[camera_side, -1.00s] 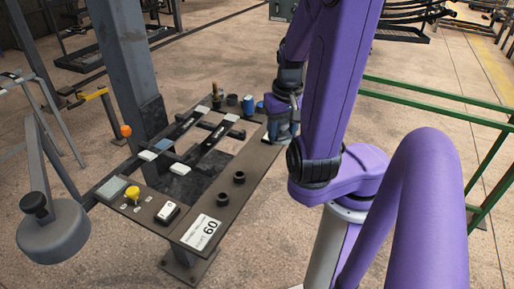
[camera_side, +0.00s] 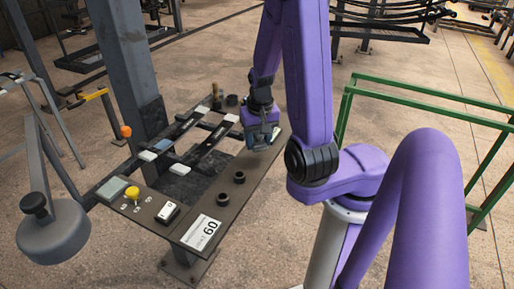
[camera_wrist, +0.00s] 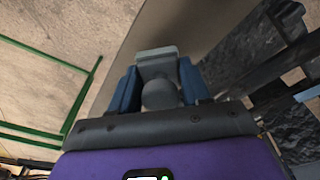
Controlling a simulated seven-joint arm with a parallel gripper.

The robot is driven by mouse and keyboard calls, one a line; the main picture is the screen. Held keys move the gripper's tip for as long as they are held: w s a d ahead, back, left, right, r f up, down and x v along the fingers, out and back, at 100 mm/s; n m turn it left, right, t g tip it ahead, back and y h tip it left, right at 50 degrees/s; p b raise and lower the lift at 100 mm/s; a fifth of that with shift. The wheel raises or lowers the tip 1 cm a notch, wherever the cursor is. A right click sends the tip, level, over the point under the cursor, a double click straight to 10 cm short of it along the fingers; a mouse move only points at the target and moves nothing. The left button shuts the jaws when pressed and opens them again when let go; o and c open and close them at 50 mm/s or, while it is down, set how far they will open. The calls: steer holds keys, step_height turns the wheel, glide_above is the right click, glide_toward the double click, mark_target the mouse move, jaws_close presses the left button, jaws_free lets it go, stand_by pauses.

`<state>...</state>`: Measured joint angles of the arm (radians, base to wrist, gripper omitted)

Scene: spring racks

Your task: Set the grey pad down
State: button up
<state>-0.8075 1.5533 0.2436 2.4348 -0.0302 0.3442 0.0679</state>
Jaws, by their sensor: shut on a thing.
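My gripper (camera_side: 258,143) is low over the right-hand strip of the brown bench (camera_side: 222,204) in the side view, pointing down. In the wrist view its two blue fingers (camera_wrist: 158,92) are closed on the grey pad (camera_wrist: 157,62), which has a flat block-like end and a rounded part. The pad lies between the fingers, above the bench's plain brown surface. In the side view the gripper hides most of the pad, and I cannot tell whether it touches the bench.
Two dark rings (camera_side: 224,198) stand on the bench nearer the camera. A yellow knob (camera_side: 132,192) and a white switch (camera_side: 168,213) are at the front left. Dark bars with white blocks (camera_side: 148,156) lie left of my gripper. A green rail (camera_side: 430,117) stands right.

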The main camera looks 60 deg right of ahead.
mark_target(257, 141)
steer(key=shift+w+f, duration=0.15)
steer(key=shift+f, duration=0.05)
steer(key=shift+w+d+f, duration=0.1)
steer(key=shift+f, duration=1.55)
steer(key=shift+f, duration=0.1)
steer(key=o, duration=1.1)
